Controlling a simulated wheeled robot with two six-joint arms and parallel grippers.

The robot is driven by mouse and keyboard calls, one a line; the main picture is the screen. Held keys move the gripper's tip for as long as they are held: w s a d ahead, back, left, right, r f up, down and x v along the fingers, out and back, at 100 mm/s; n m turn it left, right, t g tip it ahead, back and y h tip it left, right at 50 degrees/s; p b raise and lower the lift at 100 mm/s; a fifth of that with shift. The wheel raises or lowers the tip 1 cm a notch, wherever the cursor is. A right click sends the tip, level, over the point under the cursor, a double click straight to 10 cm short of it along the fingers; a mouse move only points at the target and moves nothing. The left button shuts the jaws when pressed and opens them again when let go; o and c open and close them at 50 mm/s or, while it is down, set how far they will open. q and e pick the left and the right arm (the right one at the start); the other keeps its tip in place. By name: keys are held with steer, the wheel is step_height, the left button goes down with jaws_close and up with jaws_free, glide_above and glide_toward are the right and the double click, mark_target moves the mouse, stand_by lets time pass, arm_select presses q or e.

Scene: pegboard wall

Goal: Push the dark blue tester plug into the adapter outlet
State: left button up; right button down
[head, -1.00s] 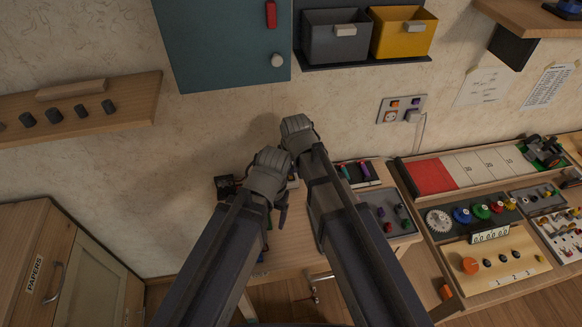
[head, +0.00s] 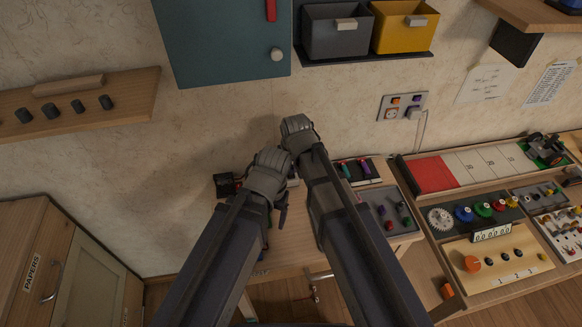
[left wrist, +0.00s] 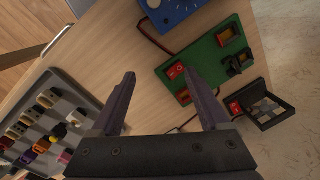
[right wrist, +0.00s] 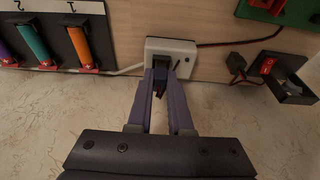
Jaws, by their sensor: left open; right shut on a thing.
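In the right wrist view, my right gripper (right wrist: 162,80) is shut on a small dark plug (right wrist: 160,73), mostly hidden between the fingers. The fingertips are at the near face of a white adapter box (right wrist: 180,47) on the wooden desk. I cannot tell how deep the plug sits in the outlet. My left gripper (left wrist: 165,90) is open and empty in the left wrist view, above the desk.
A green board (left wrist: 215,60) with a red switch, a blue device (left wrist: 170,10) and a grey tray of plugs (left wrist: 62,105) lie on the desk. A small black box (right wrist: 292,85) and a rack of coloured cylinders (right wrist: 75,30) flank the adapter. The wall is close.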

mark_target(291, 169)
arm_select(q)
steer(key=shift+f, duration=0.2)
arm_select(e)
steer(key=shift+f, duration=0.2)
arm_select(q)
steer(key=shift+r, duration=0.1)
arm_select(e)
steer(key=c, duration=0.8)
jaws_free()
steer(key=shift+r, duration=0.1)
steer(key=shift+o, duration=0.2)
arm_select(q)
steer(key=shift+r, duration=0.1)
arm_select(e)
steer(key=shift+r, duration=0.1)
steer(key=shift+r+p, duration=2.45)
steer(key=shift+p, duration=0.1)
arm_select(q)
step_height(291, 169, up, 5)
steer(key=shift+f, duration=0.1)
arm_select(e)
steer(key=shift+s+f, duration=0.1)
